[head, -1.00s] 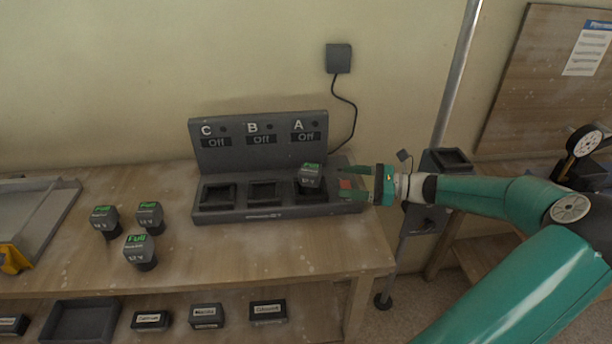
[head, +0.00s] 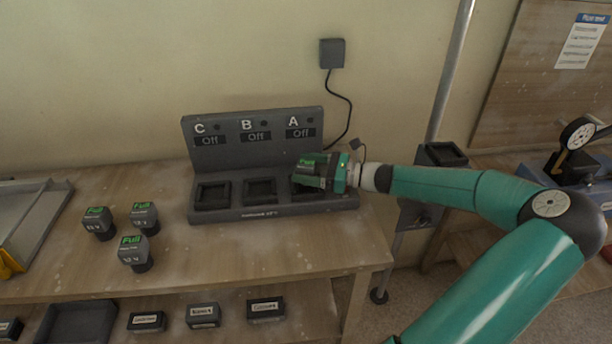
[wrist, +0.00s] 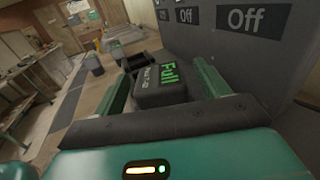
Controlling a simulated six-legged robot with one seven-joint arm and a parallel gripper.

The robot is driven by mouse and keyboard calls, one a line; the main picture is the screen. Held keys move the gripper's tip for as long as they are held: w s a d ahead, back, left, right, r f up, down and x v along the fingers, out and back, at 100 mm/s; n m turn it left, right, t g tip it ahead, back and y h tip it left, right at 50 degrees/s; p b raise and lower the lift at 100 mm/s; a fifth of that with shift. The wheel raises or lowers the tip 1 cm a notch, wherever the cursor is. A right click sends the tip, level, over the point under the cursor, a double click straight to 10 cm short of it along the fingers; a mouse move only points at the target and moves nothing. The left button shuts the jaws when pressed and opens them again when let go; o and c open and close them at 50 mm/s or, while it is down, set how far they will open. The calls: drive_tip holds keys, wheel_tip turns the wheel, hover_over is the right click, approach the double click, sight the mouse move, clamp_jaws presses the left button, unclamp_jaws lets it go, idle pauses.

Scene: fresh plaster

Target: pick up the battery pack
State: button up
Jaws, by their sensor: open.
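A dark battery pack with a green "Full" label (head: 307,163) is at bay A of the charger (head: 225,216), partly hidden by my gripper. In the wrist view the battery pack (wrist: 160,83) sits between the two green fingers of my gripper (wrist: 165,85). The jaws are open, with one finger on each side of the pack; a gap shows beside the right finger, and contact on the left is unclear. In the head view my gripper (head: 318,172) reaches in from the right at pack height. Bays B and C are empty. All three displays read "Off".
Several more "Full" battery packs, one of them (head: 133,253) nearest the front, stand on the bench (head: 290,255) left of the charger. A grey tray (head: 35,222) lies at far left. The charger's back panel (head: 200,155) rises close behind the bays. Labelled boxes sit on the lower shelf.

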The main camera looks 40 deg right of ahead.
drive_tip(key=shift+x, duration=1.15)
drive_tip(key=shift+c, duration=0.2)
drive_tip(key=c, duration=1.3)
drive_tip(key=shift+c, duration=0.2)
drive_tip(key=shift+r, duration=0.15)
drive_tip(key=shift+r, duration=0.5)
drive_tip(key=s+a+r, duration=0.8)
drive_tip(key=s+r, duration=0.3)
drive_tip(key=shift+a+r, duration=0.3)
drive_tip(key=shift+r, duration=0.05)
